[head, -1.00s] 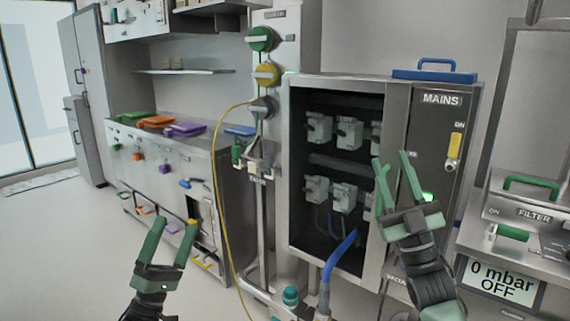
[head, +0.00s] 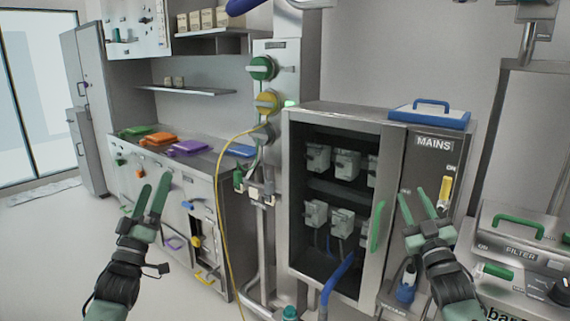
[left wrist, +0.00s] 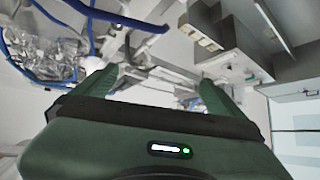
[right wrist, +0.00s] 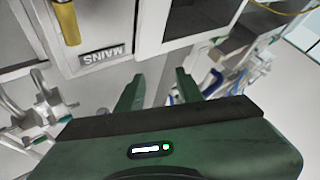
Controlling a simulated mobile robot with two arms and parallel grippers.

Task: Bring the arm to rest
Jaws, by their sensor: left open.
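My left gripper (head: 152,190) is raised at the left of the head view, in front of the workbench, with green fingers apart and nothing between them. Its spread fingers also show in the left wrist view (left wrist: 155,88). My right gripper (head: 414,200) is in front of the MAINS panel (head: 425,170) at the right. In the right wrist view (right wrist: 158,92) its fingers are apart with nothing between them. Neither gripper visibly holds anything.
An open-fronted cabinet (head: 340,117) with a green door handle (head: 376,227) stands between the grippers. A filter unit (head: 520,235) is at the right. A workbench (head: 175,165) stands at the left. A yellow cable (head: 221,205) hangs beside the valve column.

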